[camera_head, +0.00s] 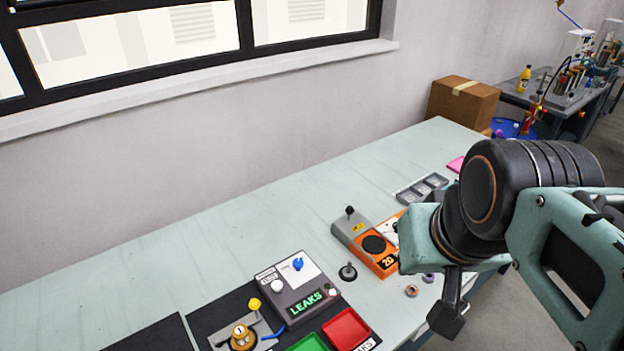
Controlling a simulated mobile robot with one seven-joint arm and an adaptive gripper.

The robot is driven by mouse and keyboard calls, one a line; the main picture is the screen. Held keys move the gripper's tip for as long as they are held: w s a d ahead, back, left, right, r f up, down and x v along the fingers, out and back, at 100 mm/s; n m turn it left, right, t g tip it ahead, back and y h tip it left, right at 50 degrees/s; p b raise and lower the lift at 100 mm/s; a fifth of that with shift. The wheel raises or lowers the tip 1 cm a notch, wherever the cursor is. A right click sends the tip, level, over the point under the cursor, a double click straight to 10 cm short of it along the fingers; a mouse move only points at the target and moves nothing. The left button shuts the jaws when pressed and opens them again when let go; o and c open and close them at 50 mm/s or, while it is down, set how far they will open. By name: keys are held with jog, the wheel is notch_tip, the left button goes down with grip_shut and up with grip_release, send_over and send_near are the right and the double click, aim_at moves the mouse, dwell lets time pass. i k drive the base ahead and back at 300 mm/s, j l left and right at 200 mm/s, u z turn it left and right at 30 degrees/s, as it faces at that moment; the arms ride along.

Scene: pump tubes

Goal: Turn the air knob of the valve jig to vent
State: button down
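The valve jig (296,290) is a dark grey box near the front middle of the table, with a green lit "LEAKS" display. A blue knob (298,264), which looks like the air knob, sits on a white label plate on its top. The label text is too small to read. A white round button (277,286) is beside it. A brass round part (242,336) sits in a grey fixture to the left, with a yellow knob (254,304) above it. My gripper (448,318) hangs at the right, apart from the jig; its fingers are mostly hidden by my arm.
A green tray (309,343) and a red tray (346,329) lie in front of the box. An orange device (378,250) and a black-knobbed post (348,272) stand to its right. A grey compartment tray (422,188) lies farther back.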

aim_at(298, 263)
jog(key=u, duration=0.6)
jog(key=l+u, duration=0.1)
jog(key=l, duration=0.35)
jog(key=i+l+u, duration=0.1)
jog(key=l, duration=0.35)
jog(key=k+j+z, duration=0.1)
jog(key=i+l+u, duration=0.15)
